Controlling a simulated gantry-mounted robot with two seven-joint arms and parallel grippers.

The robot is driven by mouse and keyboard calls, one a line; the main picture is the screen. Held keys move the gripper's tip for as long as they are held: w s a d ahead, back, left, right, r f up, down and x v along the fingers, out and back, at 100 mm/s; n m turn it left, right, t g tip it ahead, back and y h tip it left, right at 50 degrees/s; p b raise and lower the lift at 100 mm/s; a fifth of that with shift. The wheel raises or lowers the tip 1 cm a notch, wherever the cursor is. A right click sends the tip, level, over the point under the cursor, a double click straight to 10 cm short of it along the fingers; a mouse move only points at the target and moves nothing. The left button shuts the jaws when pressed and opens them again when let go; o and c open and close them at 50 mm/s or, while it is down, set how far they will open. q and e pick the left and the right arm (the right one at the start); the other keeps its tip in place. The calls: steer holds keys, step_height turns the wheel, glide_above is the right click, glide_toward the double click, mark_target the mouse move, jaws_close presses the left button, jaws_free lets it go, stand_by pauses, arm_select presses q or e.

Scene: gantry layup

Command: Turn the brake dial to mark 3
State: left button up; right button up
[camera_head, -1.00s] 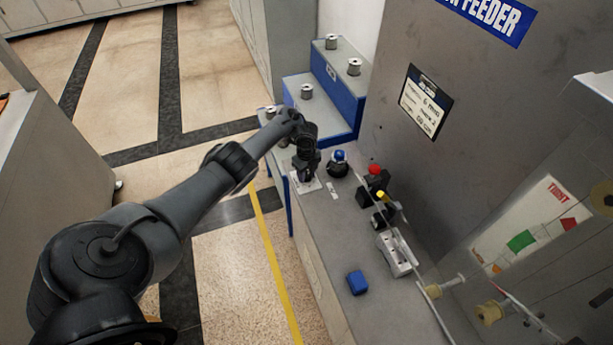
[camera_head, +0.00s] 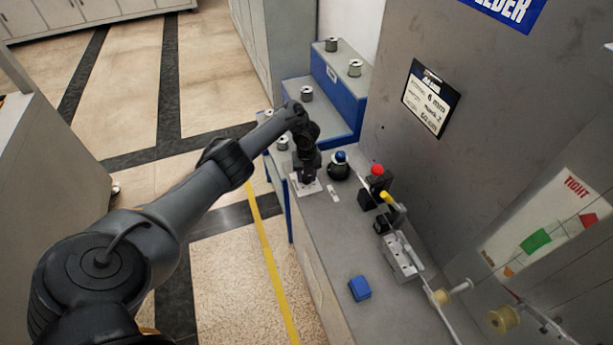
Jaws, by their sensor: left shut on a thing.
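My left gripper (camera_head: 307,180) points down onto a small white plate (camera_head: 295,187) on the grey bench top. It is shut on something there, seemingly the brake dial. The gripper covers the dial, so its pointer and the mark it stands at cannot be read. A small white label (camera_head: 333,193) lies just right of the plate. My right gripper is not in view.
A black, blue-topped knob (camera_head: 340,167) stands close right of the gripper. Beyond are a red button (camera_head: 377,169), a yellow-tipped part (camera_head: 386,197), a metal block (camera_head: 402,258) and a blue block (camera_head: 360,288). A card (camera_head: 430,98) seems to read "mark 2". Spools stand on blue-fronted steps (camera_head: 343,107).

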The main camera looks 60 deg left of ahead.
mark_target(306, 176)
arm_select(q)
steer(key=o, duration=1.1)
steer(key=shift+c, duration=0.2)
steer(key=shift+r, duration=0.1)
steer(key=shift+r, duration=0.3)
step_height(306, 176, up, 10)
steer(key=p, duration=0.8)
steer(key=shift+s, duration=0.1)
